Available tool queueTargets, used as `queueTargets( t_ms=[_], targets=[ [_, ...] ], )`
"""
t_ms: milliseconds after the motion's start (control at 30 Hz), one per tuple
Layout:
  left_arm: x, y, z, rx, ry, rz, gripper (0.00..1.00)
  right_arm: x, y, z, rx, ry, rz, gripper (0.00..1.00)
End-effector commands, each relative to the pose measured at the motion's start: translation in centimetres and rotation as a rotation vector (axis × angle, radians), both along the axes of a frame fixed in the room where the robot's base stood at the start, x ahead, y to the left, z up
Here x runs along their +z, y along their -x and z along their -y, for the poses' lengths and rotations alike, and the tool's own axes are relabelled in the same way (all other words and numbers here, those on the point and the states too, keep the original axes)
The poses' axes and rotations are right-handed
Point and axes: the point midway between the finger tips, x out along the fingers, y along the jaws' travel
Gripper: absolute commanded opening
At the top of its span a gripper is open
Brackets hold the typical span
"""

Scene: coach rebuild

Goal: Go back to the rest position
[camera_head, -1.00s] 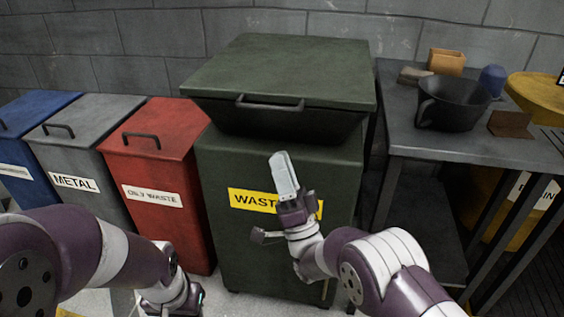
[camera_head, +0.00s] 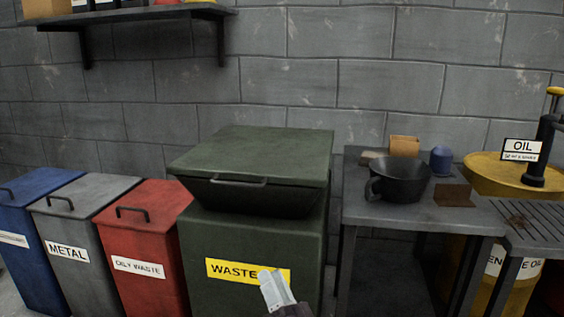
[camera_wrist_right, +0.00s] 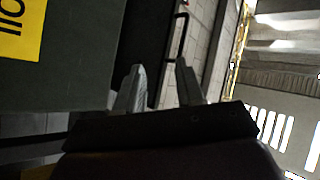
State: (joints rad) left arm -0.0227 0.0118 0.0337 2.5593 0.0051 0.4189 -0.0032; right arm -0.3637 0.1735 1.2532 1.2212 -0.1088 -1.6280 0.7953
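My right gripper (camera_head: 277,291) shows at the bottom of the head view, in front of the yellow label of the green waste bin (camera_head: 222,240). Only its tip part shows there. In the right wrist view the right gripper (camera_wrist_right: 163,82) has its two fingers apart with nothing between them. A dark green bin side (camera_wrist_right: 70,65) with a yellow label lies to the left of the fingers in that view. My left gripper is not in the head view.
Blue (camera_head: 40,220), grey metal (camera_head: 85,235) and red oily waste (camera_head: 150,235) bins stand left of the green bin. A grey table (camera_head: 400,215) at right holds a black mug-like funnel (camera_head: 400,180), a blue item (camera_head: 441,160) and small boxes. A shelf (camera_head: 140,14) hangs above.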

Motion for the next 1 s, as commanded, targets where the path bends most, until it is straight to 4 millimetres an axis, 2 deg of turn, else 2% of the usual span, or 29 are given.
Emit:
queueTargets(
  t_ms=[167, 300, 367, 400, 467, 500, 600, 667, 700, 767, 800, 867, 900, 1000],
  targets=[
    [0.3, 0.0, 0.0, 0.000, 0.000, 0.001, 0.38, -5.7, -1.8, 0.0, -0.087, 0.281, -0.271, 0.38],
    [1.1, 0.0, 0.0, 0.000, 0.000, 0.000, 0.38, -10.5, -1.4, 2.1, -0.136, 0.578, -0.551, 0.38],
    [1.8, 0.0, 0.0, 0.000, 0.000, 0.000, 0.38, -12.4, 0.1, 3.9, -0.138, 0.734, -0.703, 0.38],
    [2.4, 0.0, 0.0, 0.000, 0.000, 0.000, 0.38, -13.4, 1.8, 5.6, -0.129, 0.849, -0.820, 0.38],
    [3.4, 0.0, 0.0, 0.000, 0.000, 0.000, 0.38, -14.2, 5.7, 8.6, -0.088, 1.019, -1.013, 0.38],
    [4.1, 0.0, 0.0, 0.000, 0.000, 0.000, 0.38, -14.1, 8.8, 10.6, -0.045, 1.117, -1.136, 0.38],
    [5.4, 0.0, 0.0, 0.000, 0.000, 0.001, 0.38, -12.8, 15.8, 14.2, 0.067, 1.266, -1.371, 0.38],
    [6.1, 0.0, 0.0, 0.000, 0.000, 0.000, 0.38, -11.3, 19.4, 15.8, 0.126, 1.308, -1.478, 0.38],
    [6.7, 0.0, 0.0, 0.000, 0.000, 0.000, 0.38, -10.2, 21.5, 16.7, 0.159, 1.322, -1.536, 0.38],
    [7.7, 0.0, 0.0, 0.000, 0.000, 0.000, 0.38, -8.0, 24.3, 17.9, 0.187, 1.318, -1.612, 0.38],
    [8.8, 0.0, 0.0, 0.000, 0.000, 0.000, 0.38, -5.9, 25.5, 18.7, 0.173, 1.289, -1.643, 0.38],
    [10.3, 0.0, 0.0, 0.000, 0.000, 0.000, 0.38, -2.7, 24.7, 19.8, 0.098, 1.233, -1.613, 0.38],
    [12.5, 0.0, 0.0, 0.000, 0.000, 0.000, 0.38, -0.5, 24.5, 20.3, 0.080, 1.213, -1.623, 0.38],
    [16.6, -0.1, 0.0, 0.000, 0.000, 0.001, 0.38, 3.4, 24.5, 20.1, 0.089, 1.222, -1.622, 0.38]
  ],
)
